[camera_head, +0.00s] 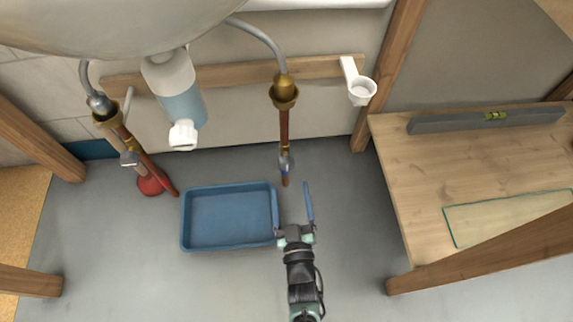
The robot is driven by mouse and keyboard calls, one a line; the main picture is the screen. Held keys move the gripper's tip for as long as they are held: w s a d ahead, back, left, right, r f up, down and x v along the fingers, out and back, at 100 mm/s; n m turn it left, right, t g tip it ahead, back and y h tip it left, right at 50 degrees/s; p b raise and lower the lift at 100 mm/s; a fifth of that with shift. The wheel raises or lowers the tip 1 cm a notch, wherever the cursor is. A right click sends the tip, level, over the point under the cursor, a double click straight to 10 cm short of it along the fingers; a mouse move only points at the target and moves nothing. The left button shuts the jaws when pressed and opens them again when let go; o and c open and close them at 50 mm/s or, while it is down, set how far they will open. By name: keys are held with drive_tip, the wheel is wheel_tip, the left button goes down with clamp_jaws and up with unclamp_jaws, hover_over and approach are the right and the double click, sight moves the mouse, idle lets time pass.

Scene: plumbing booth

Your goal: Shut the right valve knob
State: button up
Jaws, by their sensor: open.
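The right valve (285,162) sits low on the right copper pipe (284,128) under the sink. A small blue and grey part, seemingly its knob, shows there, but it is too small to tell how it is turned. My gripper (291,194) is open and empty. In the picture it is just below the valve, with its fingers pointing up toward it and apart from it. The right finger is plain to see; the left one overlaps the right edge of the blue tray (228,188).
The sink (110,20) overhangs at the top left, with a white and blue drain trap (178,95) below. The left valve (128,158) is on the other pipe, near a red plunger (152,182). A wooden bench (400,190) with a level (485,120) stands at right.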

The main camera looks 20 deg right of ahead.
sight(287, 168)
drive_tip(key=b+x, duration=0.4)
drive_tip(key=x, duration=0.3)
drive_tip(key=shift+w+d+f, duration=0.15)
drive_tip(key=shift+w+f, duration=0.05)
drive_tip(key=shift+w, duration=0.15)
drive_tip(key=shift+w+d+r, duration=0.15)
drive_tip(key=shift+w, duration=0.3)
clamp_jaws()
